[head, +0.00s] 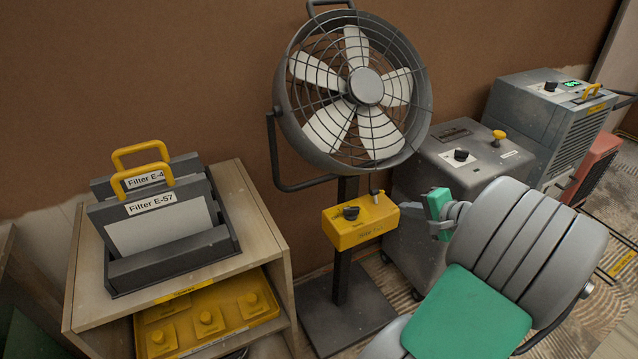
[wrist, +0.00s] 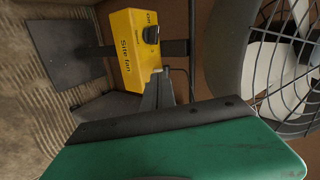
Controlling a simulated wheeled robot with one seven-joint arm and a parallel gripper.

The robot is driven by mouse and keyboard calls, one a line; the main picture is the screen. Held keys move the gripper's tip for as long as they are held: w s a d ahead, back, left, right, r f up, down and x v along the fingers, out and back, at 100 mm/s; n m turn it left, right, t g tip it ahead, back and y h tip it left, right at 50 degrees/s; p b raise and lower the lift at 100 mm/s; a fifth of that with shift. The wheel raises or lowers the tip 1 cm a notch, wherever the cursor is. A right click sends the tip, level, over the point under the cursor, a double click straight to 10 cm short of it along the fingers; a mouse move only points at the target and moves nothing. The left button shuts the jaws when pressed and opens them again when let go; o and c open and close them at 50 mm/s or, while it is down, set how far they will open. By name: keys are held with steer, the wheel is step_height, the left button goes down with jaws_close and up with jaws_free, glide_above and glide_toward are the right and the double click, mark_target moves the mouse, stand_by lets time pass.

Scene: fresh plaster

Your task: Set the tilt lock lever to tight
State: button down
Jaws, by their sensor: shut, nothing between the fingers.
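The fan (head: 352,90) stands on a dark post with a yellow control box (head: 360,221), which also shows in the wrist view (wrist: 134,58). The box bears a black knob (head: 351,212). A small grey upright lever (head: 375,195) stands at the box's right rear corner; I cannot read its label or setting. My gripper (head: 415,211), green and grey, is just right of the box. Its fingertips (wrist: 158,90) are shut and empty, close to the box's end in the wrist view. They partly hide that end, and I cannot tell whether they touch the lever.
A wooden cabinet (head: 254,227) with two filters (head: 157,222) and a yellow tray (head: 210,318) stands left. A grey machine (head: 470,163) stands close behind my arm, with a dehumidifier-like unit (head: 548,120) farther right. The fan's wire cage (wrist: 283,40) is near my gripper.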

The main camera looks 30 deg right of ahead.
steer(key=a+r+n+g+p, duration=0.2)
steer(key=a+r+n+p, duration=0.1)
steer(key=a, duration=0.5)
steer(key=a+r+n+g+p, duration=0.2)
steer(key=a+r+n+p, duration=0.2)
steer(key=a, duration=0.4)
steer(key=w+a+r+n+g+p, duration=0.1)
steer(key=a+r+n+g+p, duration=0.1)
steer(key=a+r+p, duration=0.4)
steer(key=shift+a+r+n, duration=0.45)
steer(key=shift+a+n, duration=0.45)
steer(key=shift+a, duration=0.2)
steer(key=s+d+f+g+h, duration=0.1)
steer(key=s+d+f+g, duration=0.25)
steer(key=s, duration=0.45)
steer(key=a+r+n+t+p, duration=0.1)
steer(key=a+r+n, duration=0.3)
steer(key=a, duration=0.8)
steer(key=shift+s+r+n, duration=0.35)
steer(key=shift+r+n, duration=0.05)
steer(key=shift+n, duration=0.1)
